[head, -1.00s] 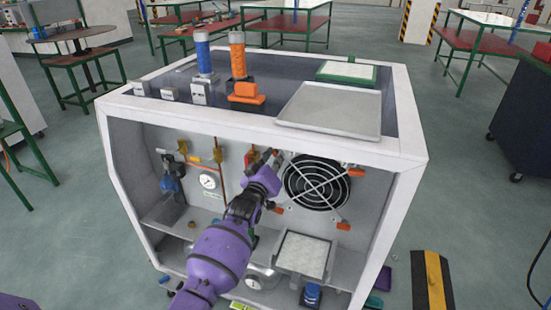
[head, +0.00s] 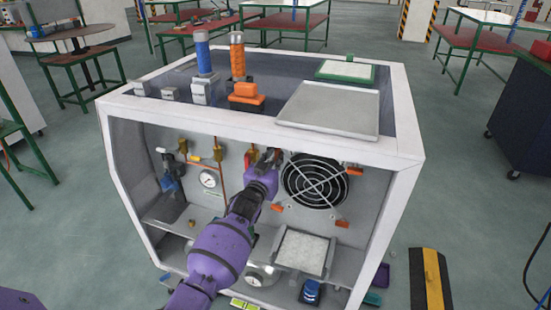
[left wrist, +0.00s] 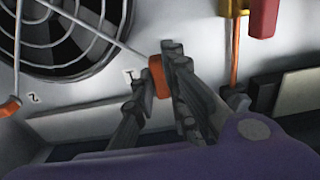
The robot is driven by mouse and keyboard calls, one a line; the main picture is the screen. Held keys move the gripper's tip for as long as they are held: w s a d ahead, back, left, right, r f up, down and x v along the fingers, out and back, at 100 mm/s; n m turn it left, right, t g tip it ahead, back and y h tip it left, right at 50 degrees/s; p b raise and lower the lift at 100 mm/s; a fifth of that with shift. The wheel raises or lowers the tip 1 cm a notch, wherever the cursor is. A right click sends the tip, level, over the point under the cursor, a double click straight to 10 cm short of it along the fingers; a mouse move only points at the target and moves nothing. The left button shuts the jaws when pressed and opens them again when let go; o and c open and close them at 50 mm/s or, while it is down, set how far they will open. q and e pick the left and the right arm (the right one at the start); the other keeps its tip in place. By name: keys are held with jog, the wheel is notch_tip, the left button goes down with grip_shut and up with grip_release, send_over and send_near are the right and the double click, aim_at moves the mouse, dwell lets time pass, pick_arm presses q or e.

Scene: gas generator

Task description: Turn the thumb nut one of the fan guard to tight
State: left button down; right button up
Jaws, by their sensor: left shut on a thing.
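The fan guard (head: 316,183) is a round black fan with a wire cross on the generator's grey inner panel. Orange thumb nuts sit at its corners. Thumb nut one (left wrist: 157,76), orange, is at the guard's upper left as the head view has it, beside a printed "1" in the left wrist view. My left gripper (head: 275,156) is at this corner, and its dark fingers are shut on the nut, partly hiding it. In the left wrist view the fingers (left wrist: 157,88) lie on both sides of it. My right gripper is not in view.
Another thumb nut (head: 354,171) is at the guard's upper right. A red valve handle (left wrist: 264,18) and a brass fitting are close to the gripper. A pressure gauge (head: 209,179) is to the left. The generator's white frame (head: 250,128) runs above.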

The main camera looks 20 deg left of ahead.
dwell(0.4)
pick_arm(q)
jog(key=c, duration=1.8)
grip_release()
jog(key=shift+o, duration=0.2)
jog(key=shift+s, duration=0.1)
jog(key=s, duration=1.2)
jog(key=shift+a, duration=0.15)
jog(key=shift+w, duration=0.1)
